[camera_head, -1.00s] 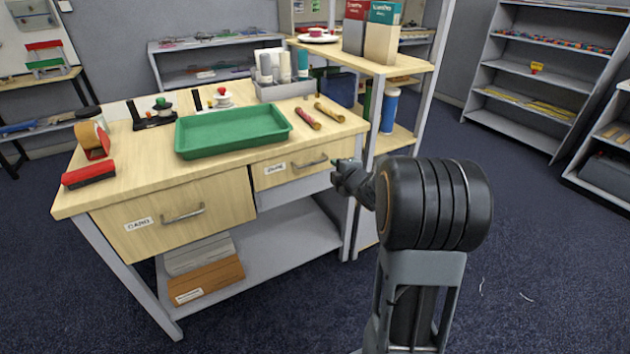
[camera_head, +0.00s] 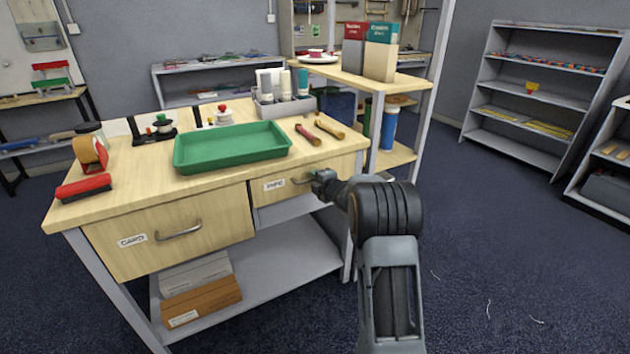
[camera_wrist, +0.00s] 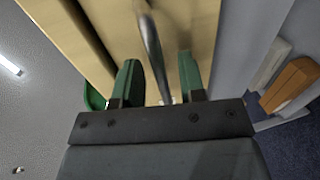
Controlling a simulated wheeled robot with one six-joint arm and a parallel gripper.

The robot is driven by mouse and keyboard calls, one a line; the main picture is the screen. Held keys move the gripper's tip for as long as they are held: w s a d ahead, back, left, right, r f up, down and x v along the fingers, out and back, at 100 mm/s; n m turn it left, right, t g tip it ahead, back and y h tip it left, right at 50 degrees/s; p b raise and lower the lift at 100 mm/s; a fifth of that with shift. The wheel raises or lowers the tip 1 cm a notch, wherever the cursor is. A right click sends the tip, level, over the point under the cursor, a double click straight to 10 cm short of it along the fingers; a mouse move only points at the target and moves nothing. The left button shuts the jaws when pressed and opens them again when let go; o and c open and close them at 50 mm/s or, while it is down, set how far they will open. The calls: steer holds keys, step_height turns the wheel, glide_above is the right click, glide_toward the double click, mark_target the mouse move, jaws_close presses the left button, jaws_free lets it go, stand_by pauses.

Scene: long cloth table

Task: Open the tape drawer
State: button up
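The right drawer (camera_head: 285,192) of the wooden workbench has a small white label, too blurred to read surely, and a metal bar handle (camera_head: 300,181). Its front looks flush with the bench, so it appears shut. My gripper (camera_head: 318,178) is at the right end of this handle and hides part of it. In the wrist view my gripper (camera_wrist: 159,82) is open, with its green fingers on either side of the handle (camera_wrist: 152,45). A gap shows between the handle and the right finger. The drawer front (camera_wrist: 188,25) lies behind the handle.
The left drawer (camera_head: 175,225), labelled CARD, is shut. A green tray (camera_head: 232,150) and two rod-like tools (camera_head: 318,132) lie on the bench top. Boxes (camera_head: 200,298) sit on the lower shelf. Floor to the right (camera_head: 500,260) is open.

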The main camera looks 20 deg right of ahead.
steer(key=shift+w+f, duration=0.15)
steer(key=shift+w, duration=0.4)
steer(key=shift+c, duration=0.2)
jaws_close()
